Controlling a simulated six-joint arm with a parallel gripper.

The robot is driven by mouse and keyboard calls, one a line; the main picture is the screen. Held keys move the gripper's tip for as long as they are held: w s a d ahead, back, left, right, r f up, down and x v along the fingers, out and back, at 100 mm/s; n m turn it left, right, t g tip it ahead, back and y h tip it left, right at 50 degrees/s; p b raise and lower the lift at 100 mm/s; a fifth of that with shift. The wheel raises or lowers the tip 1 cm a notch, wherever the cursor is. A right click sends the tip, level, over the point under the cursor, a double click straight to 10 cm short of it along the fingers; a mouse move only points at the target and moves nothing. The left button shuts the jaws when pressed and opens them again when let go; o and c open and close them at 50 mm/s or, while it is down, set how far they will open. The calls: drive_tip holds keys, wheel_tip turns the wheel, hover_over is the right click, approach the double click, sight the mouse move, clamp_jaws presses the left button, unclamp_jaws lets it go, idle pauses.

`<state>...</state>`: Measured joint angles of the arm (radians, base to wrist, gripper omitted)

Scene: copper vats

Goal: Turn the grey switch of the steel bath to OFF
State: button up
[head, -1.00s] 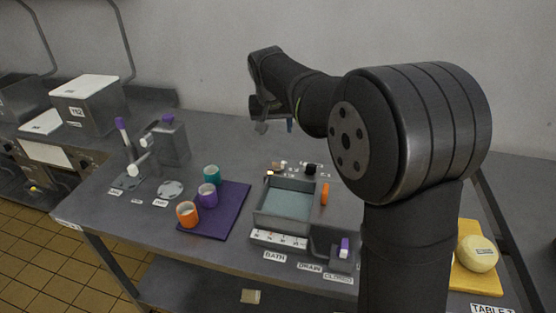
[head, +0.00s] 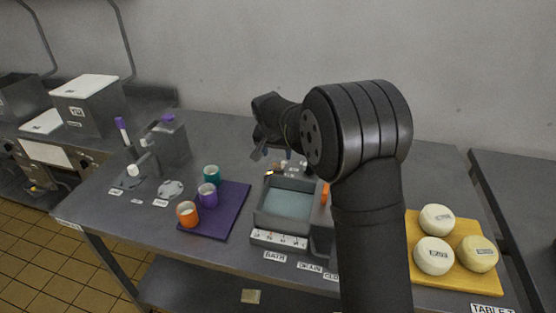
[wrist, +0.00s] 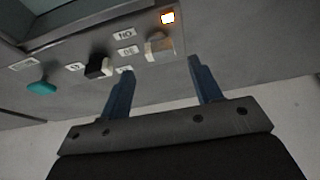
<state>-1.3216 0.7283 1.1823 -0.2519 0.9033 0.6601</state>
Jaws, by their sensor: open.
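The steel bath (head: 262,212) stands on the table, with greyish liquid inside. In the wrist view, its switch panel (wrist: 220,45) shows a pale grey switch (wrist: 158,46) beside ON and OFF labels, upside down in this picture. A small orange lamp (wrist: 168,17) glows by the switch. I cannot tell which label the switch points to. My gripper (wrist: 162,66) is open and empty; its two blue fingers point at the grey switch, which lies just beyond and between the tips. In the head view, my gripper (head: 266,150) is behind the bath's far side.
A purple mat (head: 235,200) with several cups is left of the bath. A yellow board (head: 425,275) with round white and yellow pieces is at right.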

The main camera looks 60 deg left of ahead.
sight(278, 161)
drive_tip(key=x, duration=0.5)
drive_tip(key=c, duration=1)
